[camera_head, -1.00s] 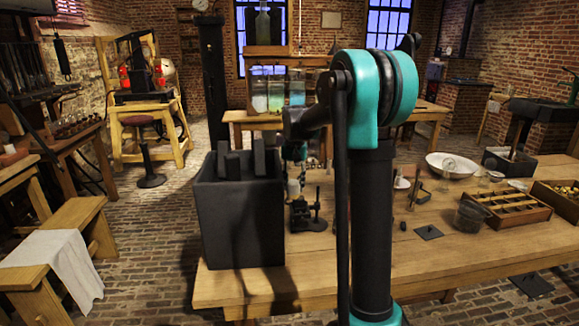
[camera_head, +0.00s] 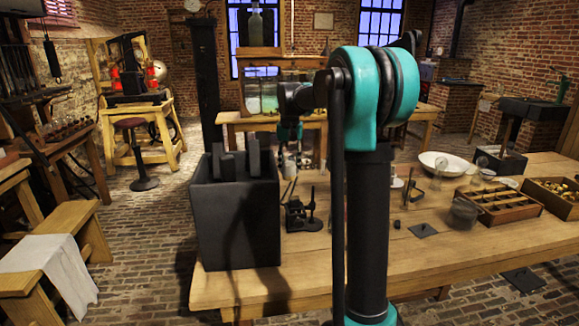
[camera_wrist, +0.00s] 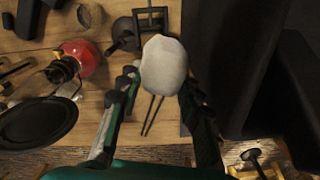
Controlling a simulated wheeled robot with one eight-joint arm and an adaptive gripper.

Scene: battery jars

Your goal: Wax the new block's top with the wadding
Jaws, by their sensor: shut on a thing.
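My gripper (camera_wrist: 160,85) is shut on the pale, rounded wadding (camera_wrist: 164,66), which sits between the fingertips in the wrist view. Two thin dark prongs show just below the wadding. In the head view my arm hides much of the gripper. A small black stand (camera_head: 303,215) is on the bench; a black fixture with an upright dark piece (camera_wrist: 148,22) shows beyond the wadding in the wrist view. Dark blocks (camera_head: 254,155) stand in a large black box (camera_head: 238,225) on the bench's left end. I cannot tell which piece is the new block.
In the wrist view a red lamp (camera_wrist: 82,58) and a black round plate (camera_wrist: 38,122) lie left of my gripper, and tall dark walls (camera_wrist: 232,60) rise close on the right. A white bowl (camera_head: 445,164) and a divided wooden tray (camera_head: 498,206) stand on the bench's right.

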